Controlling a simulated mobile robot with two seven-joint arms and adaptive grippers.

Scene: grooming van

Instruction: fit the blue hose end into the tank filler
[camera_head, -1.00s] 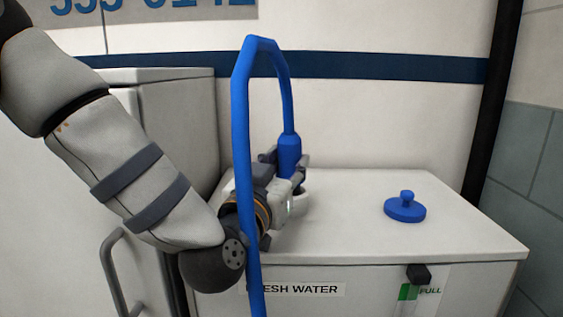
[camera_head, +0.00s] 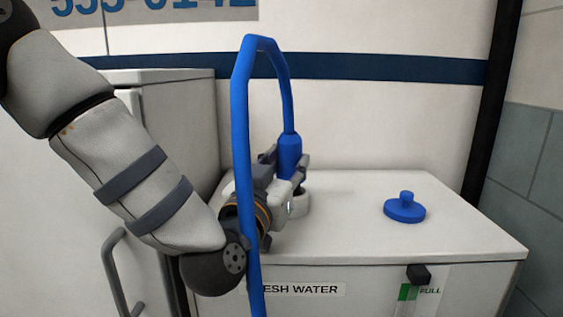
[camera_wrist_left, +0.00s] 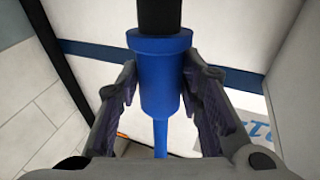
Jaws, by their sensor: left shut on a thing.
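My left gripper (camera_head: 285,167) is shut on the blue hose end (camera_head: 290,150), which stands about upright over the fresh water tank (camera_head: 380,238). In the left wrist view, the hose end (camera_wrist_left: 162,85) sits between the two fingers, with its black tip (camera_wrist_left: 160,15) running out of the top of the frame. The white ring of the tank filler (camera_head: 304,207) shows just below the hose end, partly behind my gripper. I cannot tell whether the tip is inside the ring. The blue hose (camera_head: 242,140) loops up and hangs down in front of my wrist. My right gripper is out of view.
A blue cap (camera_head: 405,209) lies on the tank top to the right, with clear space around it. A grey cabinet (camera_head: 180,125) stands to the left. A black post (camera_head: 490,110) and a wall bound the right and back.

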